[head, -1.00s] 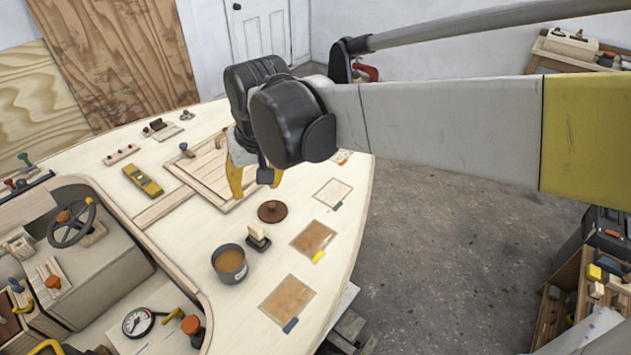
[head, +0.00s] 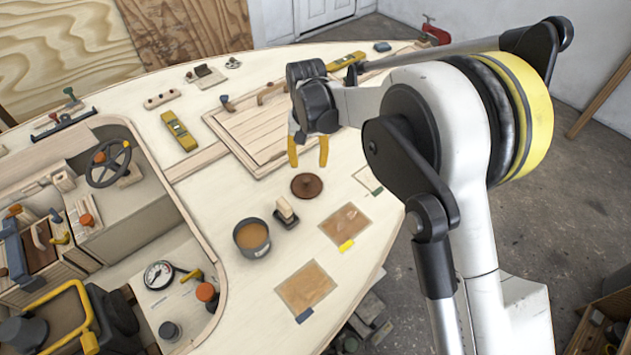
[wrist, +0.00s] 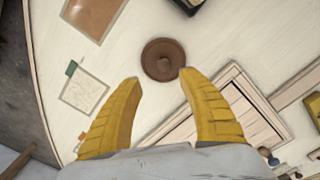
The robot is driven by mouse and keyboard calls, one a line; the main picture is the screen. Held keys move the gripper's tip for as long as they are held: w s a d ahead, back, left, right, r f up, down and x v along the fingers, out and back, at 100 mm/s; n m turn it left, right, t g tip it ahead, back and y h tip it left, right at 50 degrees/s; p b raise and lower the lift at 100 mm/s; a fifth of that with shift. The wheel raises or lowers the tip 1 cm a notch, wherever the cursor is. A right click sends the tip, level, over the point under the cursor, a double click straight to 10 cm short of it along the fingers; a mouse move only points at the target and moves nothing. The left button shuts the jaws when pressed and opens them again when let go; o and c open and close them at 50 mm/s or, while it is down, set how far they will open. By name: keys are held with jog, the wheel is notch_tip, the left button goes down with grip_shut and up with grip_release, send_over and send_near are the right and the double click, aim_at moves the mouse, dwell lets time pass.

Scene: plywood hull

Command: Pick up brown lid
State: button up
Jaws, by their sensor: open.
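The brown lid (head: 307,186) is a round, dark brown disc with a small knob on top. It lies flat on the pale plywood deck, just beyond my gripper's fingertips. In the wrist view the lid (wrist: 163,60) sits ahead of the yellow fingers, near the right fingertip. My gripper (head: 308,160) is open and empty, its two yellow fingers spread above the deck. The fingers (wrist: 158,78) also show in the wrist view, apart with nothing between them. The gap between the fingertips and the lid in height is hard to tell.
A grey pot (head: 252,238) with brown contents and a small block on a dark base (head: 286,213) stand near the lid. A wooden hatch (head: 262,130) with raised edges lies behind. Brown sheets (head: 345,224) lie flat to the right, towards the hull's edge.

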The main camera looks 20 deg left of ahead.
aim_at(306, 179)
jog(key=f+b, duration=0.1)
jog(key=f, duration=0.2)
jog(key=f+b, duration=0.1)
jog(key=f, duration=0.2)
jog(key=f+b, duration=0.1)
jog(key=f, duration=0.2)
jog(key=shift+s+a, duration=0.2)
jog(key=shift+a, duration=0.2)
jog(key=shift+r, duration=0.15)
jog(key=c, duration=0.9)
jog(key=shift+o, duration=0.2)
